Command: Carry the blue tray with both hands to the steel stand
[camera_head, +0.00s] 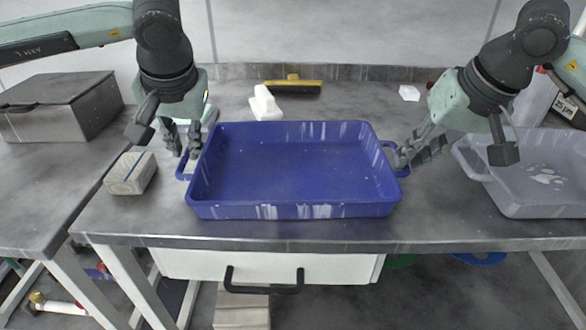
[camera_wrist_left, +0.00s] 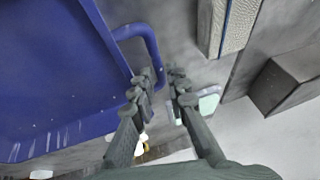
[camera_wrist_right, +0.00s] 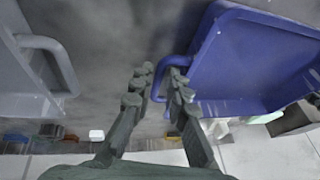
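The blue tray (camera_head: 295,210) lies flat and empty on the grey worktop, near its front edge, with a loop handle at each short side. My left gripper (camera_head: 182,150) is at the left handle (camera_head: 184,168). In the left wrist view its fingers (camera_wrist_left: 160,84) are apart, with the handle's outer bar (camera_wrist_left: 155,52) between or just beyond their tips. My right gripper (camera_head: 416,154) is at the right handle. In the right wrist view its fingers (camera_wrist_right: 163,74) are apart with the handle (camera_wrist_right: 172,62) between the tips. Contact is unclear. I cannot pick out the steel stand.
A grey tray (camera_head: 520,200) stands close right of my right gripper. A block (camera_head: 131,174) lies left of the blue tray. A white bottle-like item (camera_head: 265,104) and a yellow-and-black brush (camera_head: 293,86) lie behind it. A grey box (camera_head: 62,105) sits far left.

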